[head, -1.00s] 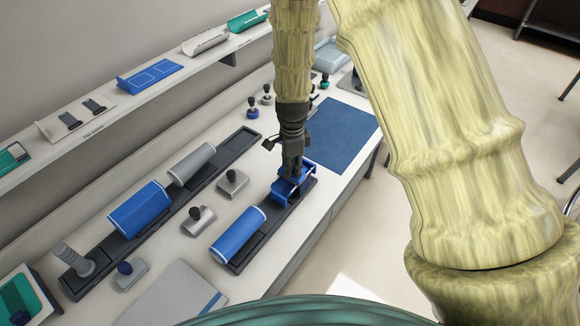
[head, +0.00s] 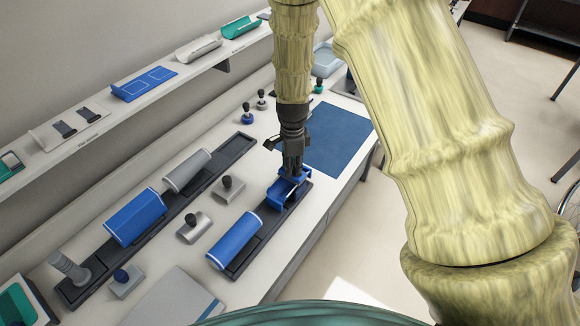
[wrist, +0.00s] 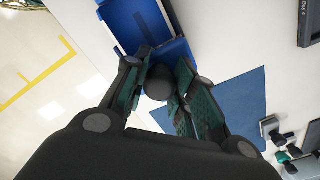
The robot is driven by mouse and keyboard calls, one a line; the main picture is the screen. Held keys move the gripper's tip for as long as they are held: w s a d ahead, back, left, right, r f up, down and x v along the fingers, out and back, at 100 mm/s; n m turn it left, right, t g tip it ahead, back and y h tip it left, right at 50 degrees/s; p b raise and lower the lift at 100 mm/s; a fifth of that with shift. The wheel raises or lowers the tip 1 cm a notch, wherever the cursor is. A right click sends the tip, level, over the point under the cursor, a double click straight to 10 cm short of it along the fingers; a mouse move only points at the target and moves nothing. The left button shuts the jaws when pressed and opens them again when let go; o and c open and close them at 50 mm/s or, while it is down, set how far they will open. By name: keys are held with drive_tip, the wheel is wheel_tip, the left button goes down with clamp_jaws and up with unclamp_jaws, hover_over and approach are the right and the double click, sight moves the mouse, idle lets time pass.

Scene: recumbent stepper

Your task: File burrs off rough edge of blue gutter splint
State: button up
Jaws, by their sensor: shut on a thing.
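My gripper (head: 291,172) points down over an open blue trough-shaped piece (head: 279,197) at the far end of the nearer dark tray (head: 262,238). In the wrist view, my gripper (wrist: 160,90) has its fingers closed around a round black knob (wrist: 157,82). A blue piece (wrist: 140,22) lies just beyond the fingertips there. A second, rounded blue splint (head: 235,240) lies at the near end of the same tray. I cannot make out any burrs or rough edge.
A longer dark tray (head: 222,160) behind holds a blue piece (head: 135,216) and a grey one (head: 187,171). Several black-knobbed blocks (head: 194,228) stand between and around. A blue mat (head: 338,138) lies clear at right. A shelf (head: 150,98) runs along the wall.

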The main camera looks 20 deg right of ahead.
drive_tip(key=shift+d, duration=0.15)
drive_tip(key=shift+w+d, duration=0.65)
drive_tip(key=shift+d, duration=0.05)
drive_tip(key=shift+s+a, duration=0.1)
idle(0.4)
drive_tip(key=shift+s+a+p, duration=0.4)
drive_tip(key=shift+s+a, duration=0.15)
drive_tip(key=shift+a, duration=0.15)
drive_tip(key=shift+s+a, duration=0.6)
drive_tip(key=shift+a, duration=0.2)
drive_tip(key=shift+s+a+p, duration=0.1)
drive_tip(key=shift+p, duration=0.2)
drive_tip(key=shift+s+a, duration=0.55)
drive_tip(key=shift+a, duration=0.15)
